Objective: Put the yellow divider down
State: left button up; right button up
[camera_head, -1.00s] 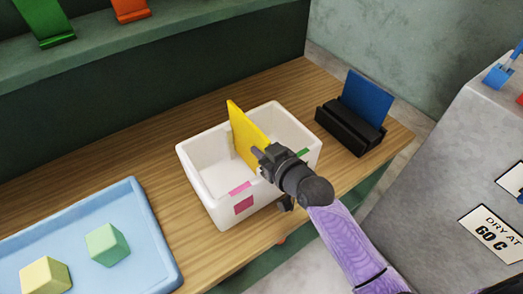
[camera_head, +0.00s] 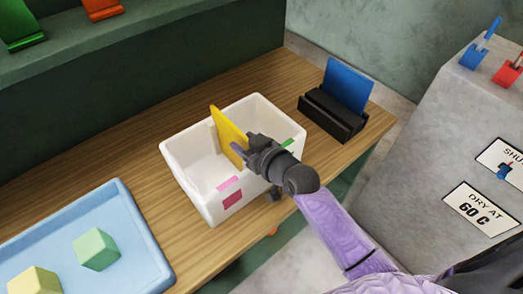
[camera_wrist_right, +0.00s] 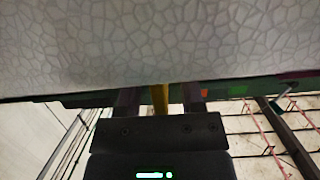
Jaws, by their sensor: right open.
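The yellow divider (camera_head: 229,135) stands upright across the inside of the white bin (camera_head: 192,196), with a compartment on each side. My right gripper (camera_head: 243,151) is at the divider's near edge, over the bin's near wall. In the right wrist view, the yellow divider (camera_wrist_right: 160,101) shows edge-on between the two spread fingers of my right gripper (camera_wrist_right: 160,99), with a gap on both sides. The divider's lower edge is hidden by the bin wall. My left gripper is out of view.
A black stand (camera_head: 332,116) holding a blue panel (camera_head: 348,84) is right of the bin. A blue tray (camera_head: 137,222) with a green cube (camera_head: 96,249) and a yellow cube (camera_head: 35,281) lies at left. A grey machine (camera_head: 440,140) stands at right.

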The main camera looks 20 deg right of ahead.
jog(key=p+v, duration=0.2)
jog(key=v, duration=1)
jog(key=s+d+f+m+g+h, duration=0.1)
jog(key=s+d+f+g+h, duration=0.15)
jog(key=f, duration=0.65)
jog(key=s+d+f+m+g+h, duration=0.1)
jog(key=s+d+f+g, duration=0.15)
jog(key=f, duration=0.75)
jog(key=s+f+g+h, duration=0.1)
jog(key=s+f+g, duration=0.3)
jog(key=s+f, duration=0.3)
jog(key=s+a+f+g, duration=0.1)
jog(key=s+f+g, duration=0.3)
jog(key=s, duration=1.2)
notch_tip(320, 180, down, 4)
jog(key=shift+s+a+f+n+h, duration=0.1)
jog(key=shift+s+a+n+h, duration=0.15)
jog(key=shift+a+n+h, duration=0.1)
